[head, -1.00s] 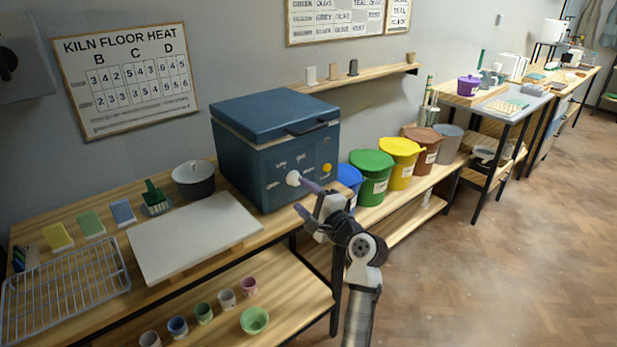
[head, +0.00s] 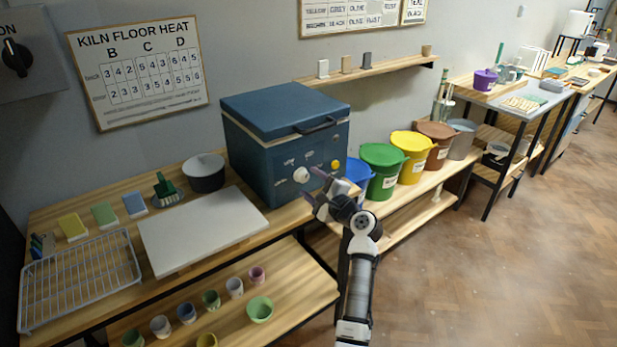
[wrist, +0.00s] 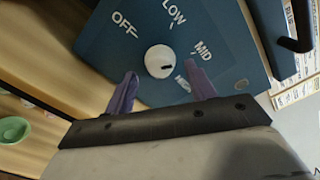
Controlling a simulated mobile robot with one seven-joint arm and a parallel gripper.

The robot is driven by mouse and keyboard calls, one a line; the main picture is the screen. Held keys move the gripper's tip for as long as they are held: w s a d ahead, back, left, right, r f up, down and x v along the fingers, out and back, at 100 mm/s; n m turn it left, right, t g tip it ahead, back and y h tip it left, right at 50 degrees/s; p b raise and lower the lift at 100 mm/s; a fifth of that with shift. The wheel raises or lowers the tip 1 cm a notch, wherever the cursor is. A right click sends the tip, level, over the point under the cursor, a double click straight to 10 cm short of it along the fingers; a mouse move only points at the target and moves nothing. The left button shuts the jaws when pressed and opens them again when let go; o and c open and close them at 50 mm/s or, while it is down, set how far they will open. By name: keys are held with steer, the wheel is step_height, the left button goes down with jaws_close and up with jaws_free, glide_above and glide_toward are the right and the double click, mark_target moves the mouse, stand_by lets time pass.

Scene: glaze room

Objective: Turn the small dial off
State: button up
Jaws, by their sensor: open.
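The small white dial (head: 301,174) is on the front of the blue kiln (head: 262,165). In the wrist view the dial (wrist: 159,61) has a short black mark on its right side, pointing right and slightly down, roughly toward the partly hidden lowest label. The labels OFF, LOW and MID read clearly around it. My gripper (head: 312,185) is just right of the dial in the head view. It is open and empty; in the wrist view its purple fingers (wrist: 163,76) are spread, with the dial framed between and beyond their tips. I see no contact.
A yellow round spot (head: 336,164) is right of the dial. A black rotary switch (head: 16,58) is on the wall at far left. A white board (head: 200,230) and a wire rack (head: 80,280) lie on the bench. Coloured buckets (head: 382,170) stand right of the kiln.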

steer(key=shift+x, duration=1.05)
steer(key=c, duration=1)
steer(key=shift+o, duration=0.2)
